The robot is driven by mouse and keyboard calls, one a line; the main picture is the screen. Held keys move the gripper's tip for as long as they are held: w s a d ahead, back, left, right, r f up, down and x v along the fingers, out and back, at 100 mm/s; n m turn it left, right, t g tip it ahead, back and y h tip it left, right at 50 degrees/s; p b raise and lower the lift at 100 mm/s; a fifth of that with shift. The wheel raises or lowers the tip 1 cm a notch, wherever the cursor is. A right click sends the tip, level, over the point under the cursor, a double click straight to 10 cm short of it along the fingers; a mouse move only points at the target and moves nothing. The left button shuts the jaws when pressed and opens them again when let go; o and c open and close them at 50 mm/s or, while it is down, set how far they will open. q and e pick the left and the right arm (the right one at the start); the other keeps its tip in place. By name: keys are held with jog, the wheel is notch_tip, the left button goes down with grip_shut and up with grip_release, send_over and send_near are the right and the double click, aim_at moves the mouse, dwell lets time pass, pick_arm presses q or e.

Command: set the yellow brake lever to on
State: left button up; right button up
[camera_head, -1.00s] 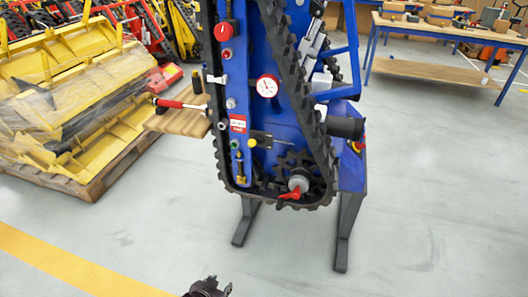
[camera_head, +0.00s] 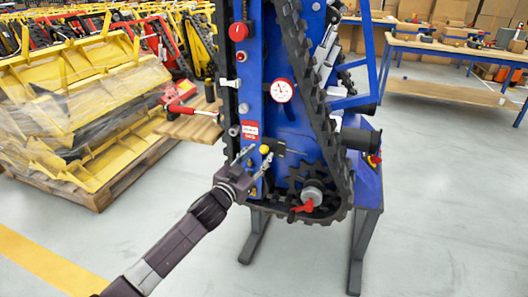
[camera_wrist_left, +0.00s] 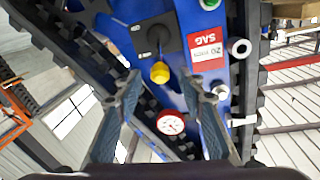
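The yellow brake lever (camera_head: 264,149) shows as a round yellow knob in front of a black plate on the blue tracked carrier (camera_head: 254,85). The knob also shows in the left wrist view (camera_wrist_left: 160,72), in line with the gap between my fingers. My left gripper (camera_head: 257,157) is open at the knob, its two fingers spread to either side of it. In the left wrist view my open left gripper (camera_wrist_left: 161,85) holds nothing. I cannot tell whether a finger touches the knob. My right gripper is not in view.
A red-and-white label (camera_head: 250,130) and a gauge (camera_head: 282,90) sit near the lever. A red handle (camera_head: 302,208) is lower right. Yellow parts (camera_head: 80,100) lie on a pallet. Floor is clear at right.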

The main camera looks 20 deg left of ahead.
aim_at(262, 152)
pick_arm(q)
jog(key=shift+w+d, duration=0.15)
jog(key=shift+w, duration=0.85)
jog(key=shift+w+d, duration=0.15)
jog(key=shift+w, duration=0.85)
jog(key=shift+c, duration=0.2)
jog(key=shift+f, duration=0.1)
grip_shut()
